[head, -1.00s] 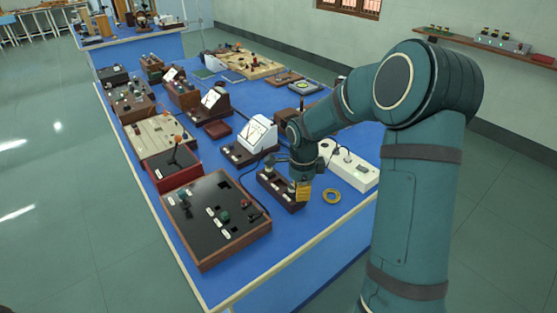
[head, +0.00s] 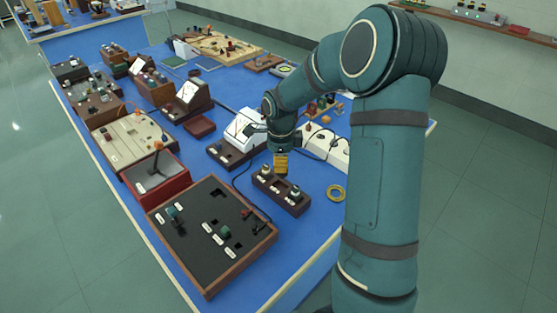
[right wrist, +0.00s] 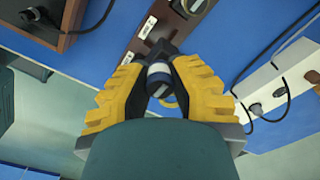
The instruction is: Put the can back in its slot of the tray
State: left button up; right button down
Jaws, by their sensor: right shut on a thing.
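My right gripper (head: 281,163) has yellow fingers that point down, just above and behind the middle of a small dark brown tray (head: 280,196). In the right wrist view the gripper (right wrist: 160,85) is shut on a can (right wrist: 159,77), dark with a white band. In the head view the fingers hide this can. The tray carries two small upright pieces, one near its left end (head: 264,171) and one near its right end (head: 295,190). The tray (right wrist: 140,48) with white labels also shows in the right wrist view, beyond the can. My left gripper is not in view.
A white-faced meter (head: 240,130) stands behind left and a white power strip (head: 325,145) behind right. A wood-framed black panel (head: 212,234) is at front left.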

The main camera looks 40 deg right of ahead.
jog(key=shift+f+b, duration=2.25)
jog(key=shift+f, duration=1.05)
jog(key=c, duration=0.9)
grip_release()
jog(key=shift+r, duration=0.1)
notch_tip(320, 180, up, 12)
jog(key=shift+f, duration=0.1)
